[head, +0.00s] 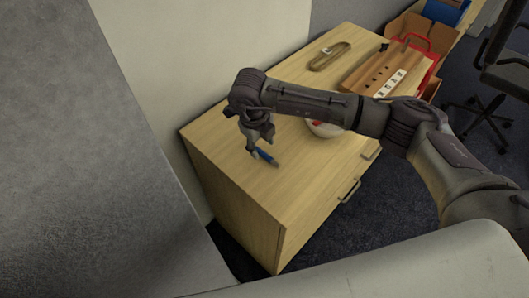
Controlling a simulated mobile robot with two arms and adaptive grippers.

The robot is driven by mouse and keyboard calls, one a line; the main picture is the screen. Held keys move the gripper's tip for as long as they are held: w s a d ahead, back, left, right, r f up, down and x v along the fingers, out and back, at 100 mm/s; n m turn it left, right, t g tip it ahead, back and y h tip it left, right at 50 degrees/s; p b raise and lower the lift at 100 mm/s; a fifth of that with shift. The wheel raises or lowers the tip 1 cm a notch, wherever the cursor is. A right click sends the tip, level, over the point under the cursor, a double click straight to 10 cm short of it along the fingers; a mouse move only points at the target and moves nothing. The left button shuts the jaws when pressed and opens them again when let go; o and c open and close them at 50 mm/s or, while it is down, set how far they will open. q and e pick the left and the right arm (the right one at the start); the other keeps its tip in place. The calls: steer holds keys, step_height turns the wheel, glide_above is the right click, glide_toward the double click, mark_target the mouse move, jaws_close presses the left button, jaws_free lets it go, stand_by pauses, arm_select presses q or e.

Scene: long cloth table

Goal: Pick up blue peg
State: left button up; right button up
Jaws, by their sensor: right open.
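A small blue peg (266,157) lies on top of the light wooden cabinet (225,150), towards its near left part. My right gripper (257,151) comes in from the right, points down and has its fingertips right at the peg's upper left end. It is open. The fingers cover part of the peg, and I cannot tell whether they touch it. My left gripper is not in view.
A white bowl (324,130) with something red in it stands partly hidden behind my right forearm. A dark office chair (508,75) stands right.

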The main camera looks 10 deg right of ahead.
mark_target(262, 152)
step_height(262, 152, down, 2)
steer(key=shift+w+f, duration=0.1)
steer(key=shift+f, duration=0.1)
steer(key=shift+d+f, duration=0.1)
steer(key=shift+f, duration=0.2)
jaws_close()
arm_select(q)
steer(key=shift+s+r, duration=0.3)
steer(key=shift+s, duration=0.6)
